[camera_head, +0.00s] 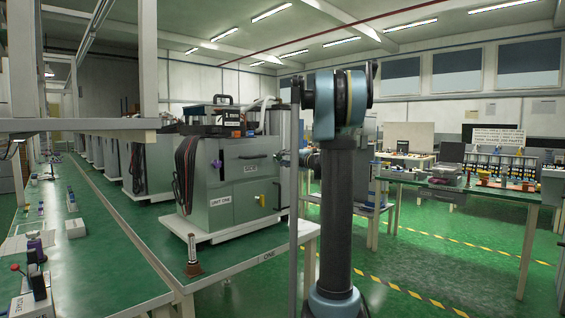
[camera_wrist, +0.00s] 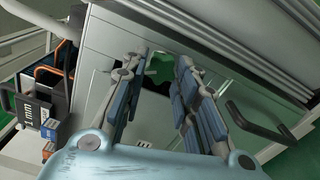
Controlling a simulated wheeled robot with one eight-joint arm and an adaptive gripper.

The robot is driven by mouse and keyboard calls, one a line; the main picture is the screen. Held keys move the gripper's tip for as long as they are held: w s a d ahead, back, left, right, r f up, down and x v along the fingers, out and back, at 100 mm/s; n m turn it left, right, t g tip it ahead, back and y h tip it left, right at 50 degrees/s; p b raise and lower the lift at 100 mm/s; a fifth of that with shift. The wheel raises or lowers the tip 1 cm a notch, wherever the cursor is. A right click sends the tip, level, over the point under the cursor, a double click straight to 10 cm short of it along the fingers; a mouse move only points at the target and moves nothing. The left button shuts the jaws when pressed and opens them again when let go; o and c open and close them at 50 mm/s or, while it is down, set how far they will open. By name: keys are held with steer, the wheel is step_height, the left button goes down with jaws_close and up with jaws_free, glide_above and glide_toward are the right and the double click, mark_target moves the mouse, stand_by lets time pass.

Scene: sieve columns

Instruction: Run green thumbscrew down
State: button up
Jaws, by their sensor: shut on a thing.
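The green thumbscrew (camera_wrist: 158,68) shows in the wrist view on the grey face of a cabinet, between the fingertips of my gripper (camera_wrist: 162,72). The blue-padded fingers are shut on it, one on each side. The fingers partly cover it. In the head view the grey cabinet marked UNIT ONE (camera_head: 228,190) stands on the green bench, and my gripper (camera_head: 284,158) reaches its right side from behind my arm. The green thumbscrew cannot be made out in the head view.
The cabinet carries a purple knob (camera_head: 217,163). A dark bar handle (camera_wrist: 255,122) stands out right of my fingers. A table with racks and bottles (camera_head: 500,165) is at right; the floor between is open.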

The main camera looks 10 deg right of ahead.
steer(key=o, duration=1.1)
steer(key=shift+w+d+f, duration=0.1)
steer(key=shift+w+f, duration=0.05)
steer(key=shift+c, duration=0.2)
steer(key=v, duration=1.2)
